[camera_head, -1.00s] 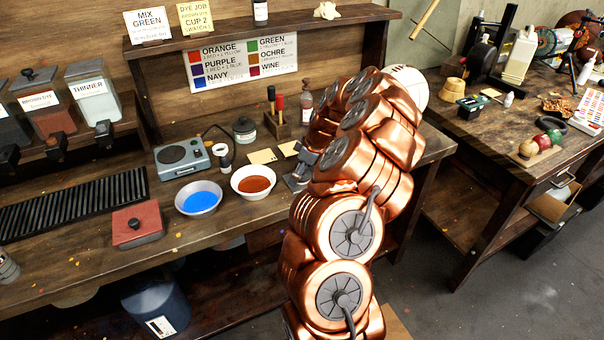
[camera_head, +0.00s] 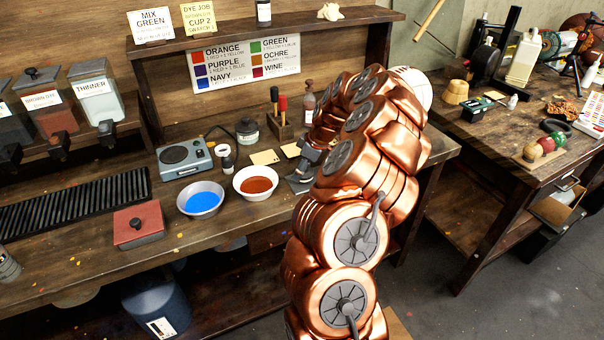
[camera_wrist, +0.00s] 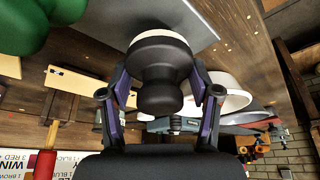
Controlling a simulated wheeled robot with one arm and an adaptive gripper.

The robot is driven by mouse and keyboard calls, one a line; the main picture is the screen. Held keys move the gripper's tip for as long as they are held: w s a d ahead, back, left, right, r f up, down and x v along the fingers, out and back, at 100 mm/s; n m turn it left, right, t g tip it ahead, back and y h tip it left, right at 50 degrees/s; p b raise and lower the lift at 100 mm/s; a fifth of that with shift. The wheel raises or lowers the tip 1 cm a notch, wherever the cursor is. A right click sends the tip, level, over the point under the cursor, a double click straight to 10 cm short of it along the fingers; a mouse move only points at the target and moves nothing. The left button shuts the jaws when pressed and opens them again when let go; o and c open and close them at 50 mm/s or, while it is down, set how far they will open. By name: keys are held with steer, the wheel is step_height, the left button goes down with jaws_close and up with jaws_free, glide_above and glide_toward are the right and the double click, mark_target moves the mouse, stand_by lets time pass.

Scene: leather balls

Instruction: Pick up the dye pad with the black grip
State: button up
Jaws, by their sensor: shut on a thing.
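The dye pad with the black grip (camera_wrist: 161,95) is in the wrist view, a dark rounded knob with a pale rim at its far end. My gripper (camera_wrist: 160,75) has one finger on each side of the knob and is shut on it. A grey metal plate (camera_wrist: 185,25) lies behind the pad; I cannot tell whether the pad touches it. In the head view my gripper (camera_head: 311,157) is mostly behind my copper arm, over the bench near the plate (camera_head: 298,184). The pad cannot be made out there.
A blue-filled bowl (camera_head: 200,200), a red-brown-filled bowl (camera_head: 256,183) and a scale (camera_head: 185,158) stand left of my gripper. Pale swatches (camera_head: 265,157), a bottle (camera_head: 308,104) and a tool block (camera_head: 281,126) are behind. A green rounded object (camera_wrist: 32,25) is close in the wrist view.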

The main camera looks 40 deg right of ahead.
step_height(320, 180, up, 2)
steer(key=shift+r+b, duration=0.1)
steer(key=shift+b, duration=0.35)
steer(key=s+a+r+b, duration=0.1)
steer(key=s+a+b, duration=0.4)
steer(key=s+a, duration=0.5)
steer(key=shift+s+a+r, duration=0.15)
steer(key=shift+s+a, duration=0.1)
steer(key=shift+s, duration=0.85)
